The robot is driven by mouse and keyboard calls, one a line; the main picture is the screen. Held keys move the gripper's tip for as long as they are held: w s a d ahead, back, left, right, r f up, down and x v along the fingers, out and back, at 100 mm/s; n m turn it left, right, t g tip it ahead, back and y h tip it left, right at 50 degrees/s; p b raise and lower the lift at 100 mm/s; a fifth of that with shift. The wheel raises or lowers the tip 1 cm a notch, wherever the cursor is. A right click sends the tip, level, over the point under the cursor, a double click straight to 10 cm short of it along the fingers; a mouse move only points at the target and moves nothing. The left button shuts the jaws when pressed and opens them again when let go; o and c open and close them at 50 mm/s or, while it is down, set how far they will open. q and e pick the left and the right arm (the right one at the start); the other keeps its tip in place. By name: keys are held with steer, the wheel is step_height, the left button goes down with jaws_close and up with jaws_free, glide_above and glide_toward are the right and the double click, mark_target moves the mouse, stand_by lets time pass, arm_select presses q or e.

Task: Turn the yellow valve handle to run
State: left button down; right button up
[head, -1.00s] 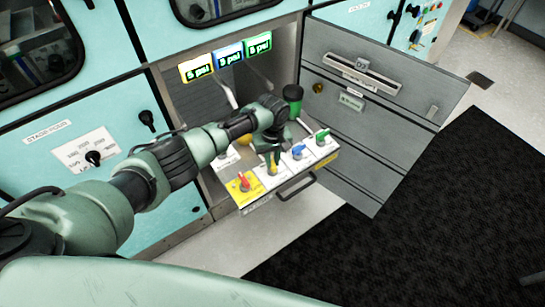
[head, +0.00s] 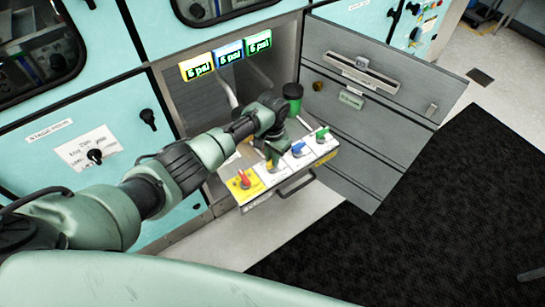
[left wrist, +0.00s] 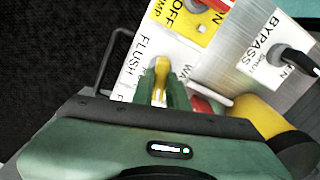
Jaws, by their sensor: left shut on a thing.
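The yellow valve handle (left wrist: 160,76) shows in the left wrist view between my left gripper's fingers (left wrist: 163,92). It stands by the white plate marked FLUSH. In the head view my left gripper (head: 273,155) reaches down onto the pulled-out valve drawer and largely hides this handle. My left gripper is shut on the handle. The lower part of the handle's label is covered by the gripper. My right gripper is not in view.
A red handle (head: 244,179) stands left of the gripper; a blue handle (head: 298,149) and a green handle (head: 322,134) stand to its right. Three lit psi displays (head: 229,53) are above. An open grey door (head: 375,110) stands at the right.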

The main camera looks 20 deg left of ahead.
arm_select(q)
steer(key=shift+m, duration=1.6)
steer(key=c, duration=1.4)
jaws_free()
step_height(320, 180, up, 8)
steer(key=shift+f, duration=0.1)
